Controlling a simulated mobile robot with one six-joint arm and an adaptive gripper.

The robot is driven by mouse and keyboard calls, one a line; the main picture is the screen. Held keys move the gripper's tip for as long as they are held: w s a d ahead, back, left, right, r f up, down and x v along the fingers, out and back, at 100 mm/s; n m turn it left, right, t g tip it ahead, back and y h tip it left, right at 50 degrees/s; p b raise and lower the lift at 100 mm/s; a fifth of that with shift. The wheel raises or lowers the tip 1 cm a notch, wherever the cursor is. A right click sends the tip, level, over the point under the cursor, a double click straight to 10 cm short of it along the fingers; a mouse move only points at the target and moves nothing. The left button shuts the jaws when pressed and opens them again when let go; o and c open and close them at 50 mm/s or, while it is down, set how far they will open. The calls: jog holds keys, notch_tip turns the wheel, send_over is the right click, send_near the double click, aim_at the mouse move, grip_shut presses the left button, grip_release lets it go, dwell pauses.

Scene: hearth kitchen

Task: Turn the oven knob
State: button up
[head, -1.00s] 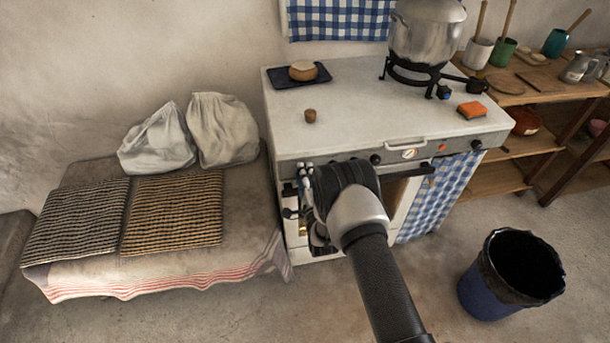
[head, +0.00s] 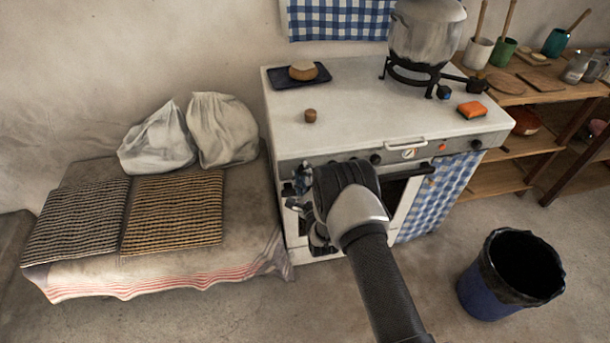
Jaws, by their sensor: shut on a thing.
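The white stove (head: 350,98) stands against the wall, with a grey control panel (head: 338,157) along its front. My gripper (head: 302,180) is at the left end of this panel, its fingers turned toward the stove front. It is shut on a knob there, which the fingers and wrist hide. Another dark knob (head: 376,159) shows right of my wrist, and one more (head: 476,145) is at the panel's right end. A round gauge (head: 408,154) and a red light (head: 442,147) lie between them. My arm covers much of the oven front (head: 398,190).
A large pot (head: 427,32), an orange sponge (head: 472,110) and a small brown cup (head: 310,116) stand on the stove. A cloth-covered bench (head: 190,262) is close on the left. A bin (head: 480,292) stands on the floor at right.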

dwell(0.4)
jog(key=o, duration=1)
jog(key=shift+o, duration=0.2)
jog(key=v, duration=1.2)
jog(key=shift+r, duration=0.1)
